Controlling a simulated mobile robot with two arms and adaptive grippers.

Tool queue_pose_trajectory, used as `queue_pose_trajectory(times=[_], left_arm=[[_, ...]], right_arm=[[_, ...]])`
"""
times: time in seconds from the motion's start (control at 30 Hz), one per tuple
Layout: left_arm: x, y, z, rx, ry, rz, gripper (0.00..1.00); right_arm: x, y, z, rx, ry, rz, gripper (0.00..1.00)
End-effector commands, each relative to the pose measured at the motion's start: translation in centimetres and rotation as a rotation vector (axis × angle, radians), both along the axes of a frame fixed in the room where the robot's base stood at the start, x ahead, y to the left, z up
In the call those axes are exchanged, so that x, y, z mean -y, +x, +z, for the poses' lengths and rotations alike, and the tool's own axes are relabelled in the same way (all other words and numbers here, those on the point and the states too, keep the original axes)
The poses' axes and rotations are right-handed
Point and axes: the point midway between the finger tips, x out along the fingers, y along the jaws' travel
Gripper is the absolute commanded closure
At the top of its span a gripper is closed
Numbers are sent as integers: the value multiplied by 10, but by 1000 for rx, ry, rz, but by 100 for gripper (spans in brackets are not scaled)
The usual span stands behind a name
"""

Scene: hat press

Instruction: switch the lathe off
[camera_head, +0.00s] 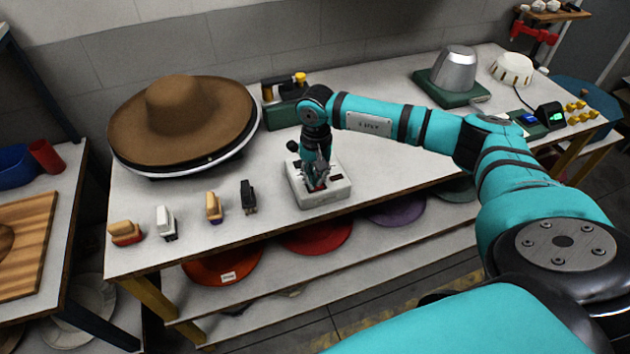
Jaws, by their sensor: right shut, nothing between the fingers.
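A brown wide-brimmed hat (176,112) sits on a round dark and white base at the left of the white workbench (385,162); this may be the lathe, though the hat covers most of it. A small pale switch box (333,194) stands near the bench's front edge, with a red part on top. My right gripper (316,185) points down at the top of this box and is shut with nothing in it. The gripper hides part of the box's top, and I cannot tell whether it touches the red part. My left gripper is out of view.
Several small brushes (214,207) stand along the bench's front left. A dark green box (283,107) stands behind my gripper. A metal hat block (457,69) is at the back right. Coloured hats (316,236) lie on the shelf below. The bench between is clear.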

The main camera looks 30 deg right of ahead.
Motion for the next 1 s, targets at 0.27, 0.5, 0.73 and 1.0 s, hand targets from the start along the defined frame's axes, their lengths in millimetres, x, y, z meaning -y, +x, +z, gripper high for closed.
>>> queue_pose_trajectory(times=[0.27, 0.5, 0.73, 1.0], left_arm=[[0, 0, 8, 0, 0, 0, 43], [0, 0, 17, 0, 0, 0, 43], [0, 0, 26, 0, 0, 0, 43], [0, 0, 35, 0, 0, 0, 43]], right_arm=[[0, -2, 11, -7, 0, 1, 100], [0, -1, 32, -4, 0, 1, 100], [0, -2, 50, -5, -1, 0, 100], [0, -2, 69, -4, 0, 0, 100]])
